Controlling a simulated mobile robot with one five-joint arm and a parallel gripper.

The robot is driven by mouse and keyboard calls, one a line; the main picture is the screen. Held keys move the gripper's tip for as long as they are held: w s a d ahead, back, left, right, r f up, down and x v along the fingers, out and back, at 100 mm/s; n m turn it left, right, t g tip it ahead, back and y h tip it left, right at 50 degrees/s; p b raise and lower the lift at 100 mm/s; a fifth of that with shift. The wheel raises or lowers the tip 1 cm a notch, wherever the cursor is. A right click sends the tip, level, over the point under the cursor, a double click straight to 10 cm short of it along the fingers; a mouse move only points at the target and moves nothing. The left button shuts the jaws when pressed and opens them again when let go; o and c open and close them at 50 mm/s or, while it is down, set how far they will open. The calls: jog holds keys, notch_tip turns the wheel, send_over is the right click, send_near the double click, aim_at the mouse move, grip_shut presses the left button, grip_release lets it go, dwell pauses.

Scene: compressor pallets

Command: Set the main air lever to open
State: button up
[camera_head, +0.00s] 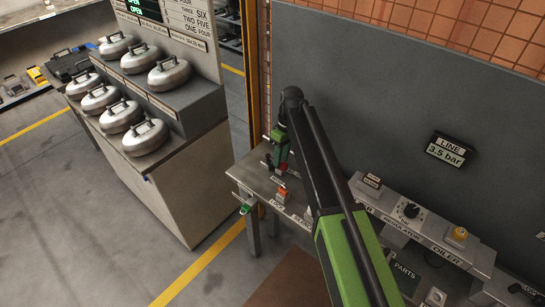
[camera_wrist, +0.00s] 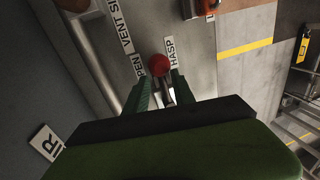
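The main air lever appears to be the red ball knob (camera_wrist: 160,65) on a metal stem in the wrist view. It stands beside plates reading "HASP" (camera_wrist: 171,50) and, partly hidden, what looks like "OPEN" (camera_wrist: 138,67). My gripper (camera_wrist: 164,82) has its two dark green fingers apart, one on each side of the stem just below the knob. Gaps show between stem and fingers, so I see no firm hold. In the head view my gripper (camera_head: 272,160) is low over the left end of the grey bench (camera_head: 248,172); the lever is hard to make out there.
An orange block (camera_head: 282,194) and a green part (camera_head: 245,209) sit near the bench's left end. A grey panel (camera_head: 400,110) rises behind. A stand with kettle-like weights (camera_head: 168,73) is left.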

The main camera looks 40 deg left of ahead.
jog(key=shift+s+d+r, duration=0.1)
jog(key=shift+d+r, duration=0.1)
jog(key=shift+d, duration=0.05)
jog(key=shift+a, duration=0.1)
jog(key=shift+s+a+f, duration=0.1)
jog(key=shift+a+r+p, duration=0.1)
jog(key=shift+r+p, duration=0.3)
jog(key=shift+r, duration=0.05)
jog(key=w+r+p, duration=0.1)
jog(key=r+p, duration=0.7)
jog(key=w+r+p, duration=0.2)
jog(key=r+p, duration=0.6)
jog(key=shift+w, duration=0.25)
jog(key=shift+r, duration=0.1)
jog(key=shift+s, duration=0.1)
